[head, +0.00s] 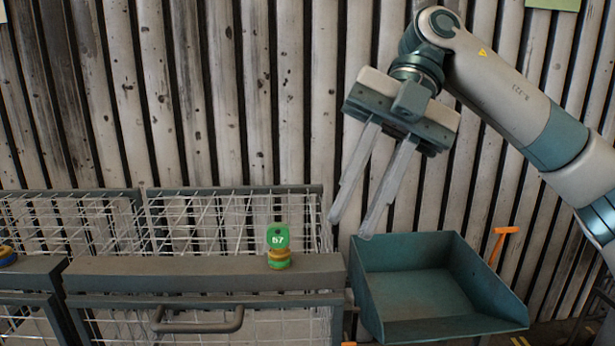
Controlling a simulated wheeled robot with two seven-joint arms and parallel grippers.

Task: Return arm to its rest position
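My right arm comes in from the right of the head view. My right gripper (348,227) hangs in the air with its two long pale fingers pointing down and to the left. The fingers are a little apart with nothing visible between them. Its fingertips are above the left edge of a teal bin, in front of the ribbed wall. My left gripper is not in the head view.
A wire-mesh crate (205,274) with a thick grey front rail stands at the lower left. A green tag marked 57 (278,237) sits on a yellow base on that rail. The open teal bin (430,290) stands right of it, with an orange handle (500,240) behind.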

